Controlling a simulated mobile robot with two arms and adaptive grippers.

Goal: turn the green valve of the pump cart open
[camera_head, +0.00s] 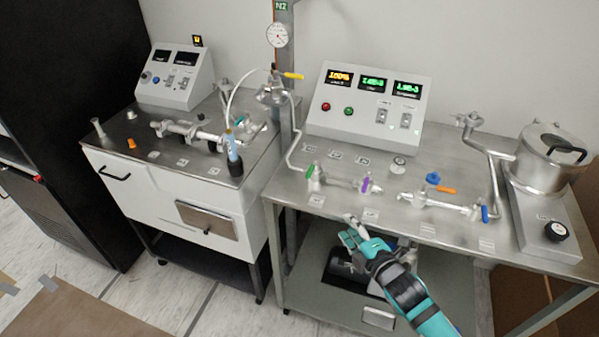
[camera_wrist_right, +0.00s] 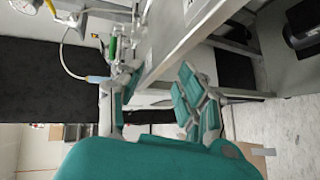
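A green valve handle (camera_head: 309,171) stands at the left end of a short metal pipe on the right steel table (camera_head: 275,190). A purple handle (camera_head: 365,184) is at that pipe's other end. A green handle also shows in the right wrist view (camera_wrist_right: 113,47). A teal-green handle (camera_head: 240,119) sits on the piping of the left cart (camera_head: 150,172). I cannot tell which unit is the pump cart. My right gripper (camera_head: 350,229) is at the right table's front edge, below and right of its green handle, apart from it. Its fingers are spread and empty. My left gripper is out of view.
A control box (camera_head: 367,100) stands at the right table's back. Blue (camera_head: 433,178) and orange (camera_head: 445,189) handles lie right of the purple one. A metal vessel (camera_head: 545,165) stands far right. A bent pipe (camera_head: 293,140) rises near the green handle. Open floor lies front left.

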